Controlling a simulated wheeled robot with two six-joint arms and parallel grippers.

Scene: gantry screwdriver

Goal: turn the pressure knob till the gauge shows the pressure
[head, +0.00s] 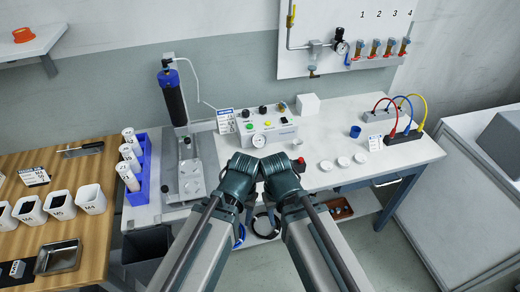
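A white control box (280,131) stands on the white bench, behind my grippers. It has a small round gauge (258,141) on its front, with coloured buttons and dark knobs (262,110) on and above it. The gauge's reading is too small to tell. A second gauge (342,47) with a dark knob (339,33) is on the pipework of the wall panel. My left gripper (240,165) and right gripper (280,170) are close together in front of the box. Their fingertips are not clearly visible. I see nothing held.
A dark cylinder on a stand (173,95) rises left of the box. A white block (308,104), small white discs (343,161), a blue cup (355,131) and a cabled socket strip (403,136) lie to the right. A wooden counter (100,225) is at left.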

